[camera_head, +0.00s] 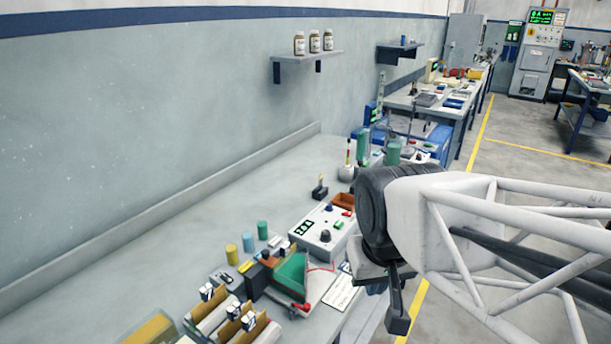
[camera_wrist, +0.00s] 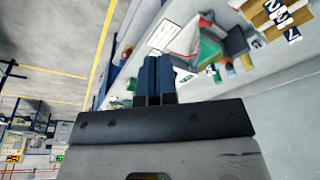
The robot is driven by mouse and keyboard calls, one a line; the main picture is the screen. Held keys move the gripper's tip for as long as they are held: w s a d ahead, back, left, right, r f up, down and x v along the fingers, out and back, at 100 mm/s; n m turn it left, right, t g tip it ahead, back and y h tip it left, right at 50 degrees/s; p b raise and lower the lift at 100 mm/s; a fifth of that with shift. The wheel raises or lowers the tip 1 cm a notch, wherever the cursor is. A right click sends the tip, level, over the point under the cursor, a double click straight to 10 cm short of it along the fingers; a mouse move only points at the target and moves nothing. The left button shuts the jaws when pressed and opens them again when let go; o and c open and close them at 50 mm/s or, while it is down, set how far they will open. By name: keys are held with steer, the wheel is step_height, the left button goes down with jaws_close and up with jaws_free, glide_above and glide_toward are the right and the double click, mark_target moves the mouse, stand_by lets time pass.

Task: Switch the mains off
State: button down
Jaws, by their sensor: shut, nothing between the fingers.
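A white power unit (camera_head: 318,234) with a lit green display (camera_head: 303,227) and a dark knob (camera_head: 325,236) sits on the bench. A small green part (camera_head: 339,225), perhaps a rocker switch, shows on its top right. I cannot tell from the picture which control is the mains or how it is set. My gripper (camera_head: 397,318) hangs to the right of the unit, past the bench's front edge, apart from it. In the wrist view its two blue-grey fingers (camera_wrist: 160,76) are together and empty. The unit is not clearly seen in the wrist view.
Coloured jars (camera_head: 247,242) and racks (camera_head: 212,309) are further left. The bench along the wall is clear.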

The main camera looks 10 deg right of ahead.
steer(key=w+d+r+m+g, duration=0.1)
steer(key=w+d+r+m, duration=0.15)
steer(key=w, duration=0.75)
steer(key=m+g+h, duration=0.1)
steer(key=m+g, duration=0.2)
steer(key=m, duration=0.3)
glide_above(349, 213)
steer(key=w+a, duration=0.2)
step_height(349, 213, down, 6)
steer(key=shift+f, duration=0.25)
steer(key=shift+f, duration=0.1)
steer(key=f, duration=0.4)
steer(key=s+d+f, duration=0.1)
steer(key=f, duration=0.8)
steer(key=shift+s+d+f, duration=0.25)
steer(key=shift+s+d, duration=0.1)
steer(key=shift+s, duration=0.05)
